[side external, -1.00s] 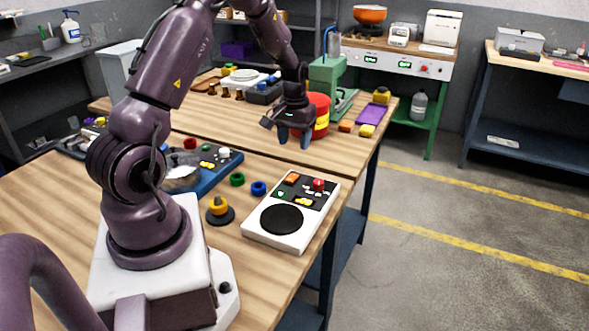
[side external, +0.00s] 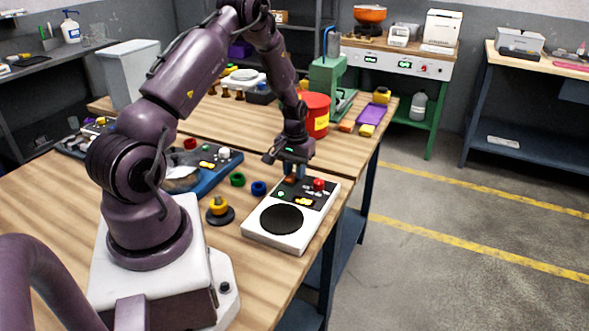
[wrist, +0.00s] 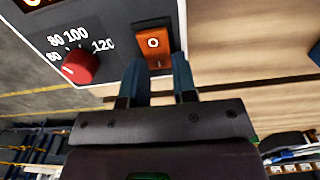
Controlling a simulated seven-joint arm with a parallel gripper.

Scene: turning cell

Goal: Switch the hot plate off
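The hot plate is a white box (side external: 263,240) with a round black plate (side external: 282,220) and a dark control panel. Its orange rocker switch (wrist: 153,35), marked O, lies just beyond my fingertips in the wrist view. A red knob (side external: 318,184) sits beside the switch; it also shows in the wrist view (wrist: 82,66) with a number scale. A small green light (side external: 281,194) and a yellow display (side external: 303,201) glow on the panel. My gripper (wrist: 158,70) is open and empty, fingers a little apart, low over the switch end. Contact cannot be told.
A red can (side external: 315,112) stands behind my gripper. Green (side external: 237,179) and blue (side external: 259,188) rings and a yellow-topped black piece (side external: 219,211) lie left of the hot plate. The table edge is close on its right.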

